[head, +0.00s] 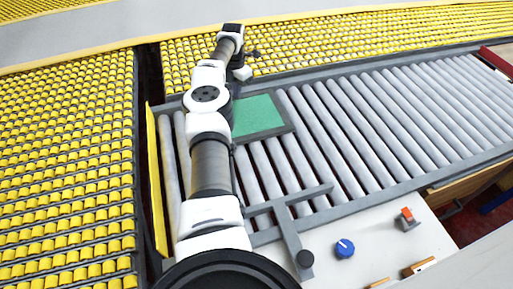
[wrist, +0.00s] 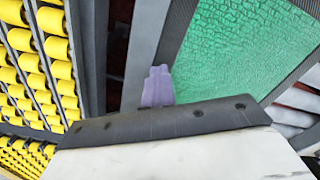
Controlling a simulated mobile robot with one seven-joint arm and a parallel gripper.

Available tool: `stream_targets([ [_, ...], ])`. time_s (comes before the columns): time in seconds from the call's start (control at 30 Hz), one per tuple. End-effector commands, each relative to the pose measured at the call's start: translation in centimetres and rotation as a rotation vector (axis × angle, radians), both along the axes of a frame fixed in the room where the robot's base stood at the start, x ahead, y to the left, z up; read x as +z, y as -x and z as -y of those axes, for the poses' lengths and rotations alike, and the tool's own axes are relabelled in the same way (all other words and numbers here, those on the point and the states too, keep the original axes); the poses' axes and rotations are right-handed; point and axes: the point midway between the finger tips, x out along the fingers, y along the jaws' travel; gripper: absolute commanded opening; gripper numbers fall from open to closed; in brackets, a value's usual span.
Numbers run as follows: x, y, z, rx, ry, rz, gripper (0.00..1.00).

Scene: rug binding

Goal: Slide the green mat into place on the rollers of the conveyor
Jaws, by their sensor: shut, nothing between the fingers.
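The green mat (head: 258,115), with a dark grey border, lies on the grey rollers of the conveyor (head: 400,115), near its far left end. My arm covers the mat's left side in the head view. In the wrist view the textured green mat (wrist: 240,45) fills the upper right, its dark border running beside the fingers. My gripper (head: 244,74) is beyond the mat's far edge, over the conveyor's far rail. In the wrist view my gripper (wrist: 157,88) shows purple fingers together, empty, just left of the mat's border. I cannot tell whether they touch it.
Yellow roller tracks (head: 65,150) lie to the left and along the back (head: 400,30). A yellow guard strip (head: 157,185) stands at the conveyor's left end. A grey T-shaped bar (head: 290,230) overhangs the near rollers. A white panel has a blue knob (head: 344,248). Rollers right of the mat are clear.

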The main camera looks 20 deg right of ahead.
Motion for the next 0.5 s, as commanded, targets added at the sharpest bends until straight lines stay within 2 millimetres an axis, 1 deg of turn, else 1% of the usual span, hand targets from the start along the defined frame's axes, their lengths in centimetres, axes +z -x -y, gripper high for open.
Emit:
stream_targets([
  [0.03, 1.5, -0.9, -0.3, 0.007, 0.005, 0.035, 0.00],
  [0.3, 3.8, -0.9, -0.3, 0.009, 0.008, 0.034, 0.00],
  [0.5, 5.1, -0.7, -0.1, 0.005, 0.007, 0.028, 0.00],
])
